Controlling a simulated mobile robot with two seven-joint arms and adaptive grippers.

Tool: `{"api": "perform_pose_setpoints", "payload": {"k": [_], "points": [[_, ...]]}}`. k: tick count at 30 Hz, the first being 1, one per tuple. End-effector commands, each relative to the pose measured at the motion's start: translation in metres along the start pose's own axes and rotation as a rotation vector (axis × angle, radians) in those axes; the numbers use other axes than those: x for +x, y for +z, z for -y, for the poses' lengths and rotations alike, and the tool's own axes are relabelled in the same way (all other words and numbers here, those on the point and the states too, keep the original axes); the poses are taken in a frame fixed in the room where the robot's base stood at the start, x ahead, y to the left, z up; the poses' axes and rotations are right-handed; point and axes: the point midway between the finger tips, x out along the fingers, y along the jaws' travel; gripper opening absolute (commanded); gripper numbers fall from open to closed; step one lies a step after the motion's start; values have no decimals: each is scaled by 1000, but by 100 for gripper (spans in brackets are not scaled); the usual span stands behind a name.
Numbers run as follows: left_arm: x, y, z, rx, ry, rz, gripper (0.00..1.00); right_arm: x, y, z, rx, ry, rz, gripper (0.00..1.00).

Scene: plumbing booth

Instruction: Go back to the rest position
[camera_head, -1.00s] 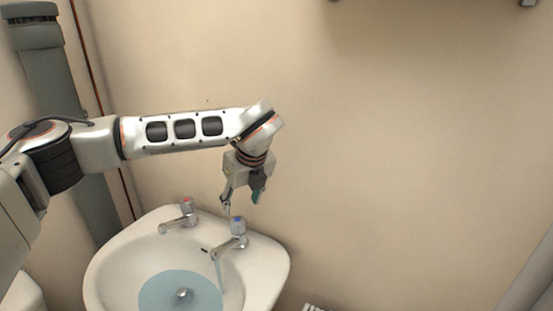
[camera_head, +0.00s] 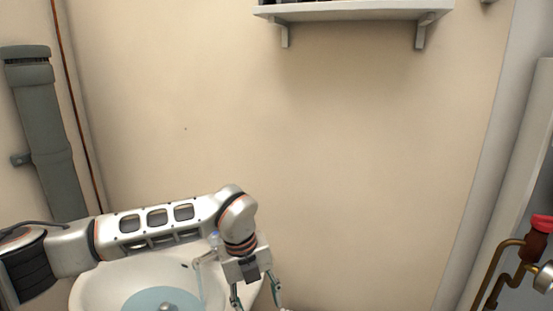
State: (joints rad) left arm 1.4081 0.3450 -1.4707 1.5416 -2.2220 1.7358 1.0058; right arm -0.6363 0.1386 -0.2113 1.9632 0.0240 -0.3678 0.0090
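My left arm comes in from the left and lies across the back of the washbasin. My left gripper (camera_head: 256,298) points down by the basin's right rim, its two fingers spread apart with nothing between them. The fingertips run close to the lower picture edge. My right gripper is not in view.
The white washbasin (camera_head: 92,290) holds bluish water (camera_head: 140,300); its taps are mostly hidden behind my arm. A white shelf (camera_head: 350,8) is on the wall above. A grey pipe (camera_head: 50,150) stands at left. Copper pipework with a red handle (camera_head: 541,223) is at right. The middle wall is bare.

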Motion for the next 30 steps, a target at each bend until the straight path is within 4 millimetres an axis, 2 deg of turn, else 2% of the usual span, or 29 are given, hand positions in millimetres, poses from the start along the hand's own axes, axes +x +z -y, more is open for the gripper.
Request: {"api": "perform_pose_setpoints", "payload": {"k": [1, 3, 7, 9, 12, 15, 17, 20, 24, 28, 30], "points": [[17, -31, 12, 45, -58, -92, 50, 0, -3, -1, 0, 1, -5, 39], [31, -73, 33, 105, -162, -217, 50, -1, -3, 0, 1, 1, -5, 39], [36, -147, 71, 175, -402, -441, 50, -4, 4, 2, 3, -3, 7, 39], [28, -179, 89, 184, -543, -545, 50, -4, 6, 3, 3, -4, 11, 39], [8, -212, 113, 161, -754, -669, 50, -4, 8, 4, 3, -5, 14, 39], [-17, -228, 130, 94, -966, -762, 50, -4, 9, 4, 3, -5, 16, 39], [-33, -228, 138, 34, -1092, -802, 50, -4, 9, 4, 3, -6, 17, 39], [-54, -216, 143, -101, -1289, -839, 50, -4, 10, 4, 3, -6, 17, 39], [-69, -177, 134, -355, -1523, -834, 50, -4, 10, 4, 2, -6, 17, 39], [-59, -129, 107, -642, -1675, -767, 50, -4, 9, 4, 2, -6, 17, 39], [-43, -102, 84, -813, -1723, -713, 50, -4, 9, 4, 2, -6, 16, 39]]}}
